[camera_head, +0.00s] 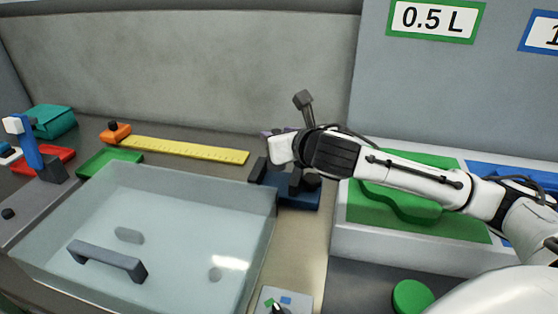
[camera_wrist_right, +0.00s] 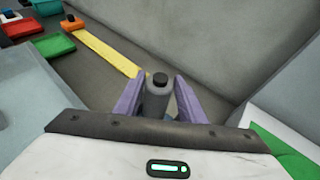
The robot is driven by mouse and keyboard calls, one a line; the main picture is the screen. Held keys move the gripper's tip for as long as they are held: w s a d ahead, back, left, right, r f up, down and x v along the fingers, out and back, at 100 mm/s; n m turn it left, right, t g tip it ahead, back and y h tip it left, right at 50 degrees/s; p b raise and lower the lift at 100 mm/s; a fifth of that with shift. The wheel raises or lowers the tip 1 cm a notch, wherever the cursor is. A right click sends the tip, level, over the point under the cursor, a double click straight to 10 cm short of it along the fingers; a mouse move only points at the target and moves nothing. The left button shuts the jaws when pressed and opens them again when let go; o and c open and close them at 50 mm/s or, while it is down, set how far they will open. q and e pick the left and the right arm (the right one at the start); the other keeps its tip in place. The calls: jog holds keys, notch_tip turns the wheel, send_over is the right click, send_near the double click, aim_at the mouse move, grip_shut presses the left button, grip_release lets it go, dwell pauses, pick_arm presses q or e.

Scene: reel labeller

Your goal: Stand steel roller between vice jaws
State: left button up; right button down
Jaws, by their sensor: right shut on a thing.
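My right gripper (camera_wrist_right: 158,98) is shut on the steel roller (camera_wrist_right: 157,103), a grey cylinder with a dark top between its two purple fingers. In the head view the right gripper (camera_head: 272,133) is over the vice (camera_head: 300,197), which has a dark blue base and dark grey jaws. My wrist covers part of the vice there, and the roller is hidden. I cannot tell whether the roller is between the jaws or above them. My left gripper is not in view.
A clear-topped bin (camera_head: 190,180) with a dark handle stands left of the vice. A yellow ruler (camera_head: 190,150) lies behind it. A white unit with a green recessed panel (camera_head: 355,210) stands to the right. Red, green and teal items sit at far left.

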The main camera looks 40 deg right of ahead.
send_over(279, 171)
jog(key=shift+w+d+f+b, duration=0.15)
jog(key=shift+f, duration=1.05)
jog(key=shift+w+d+f+b, duration=0.1)
jog(key=shift+f+b, duration=0.05)
jog(key=shift+f, duration=1)
jog(key=c, duration=1.2)
grip_release()
jog(key=shift+f, duration=0.2)
jog(key=shift+o, duration=0.2)
jog(key=shift+r, duration=0.1)
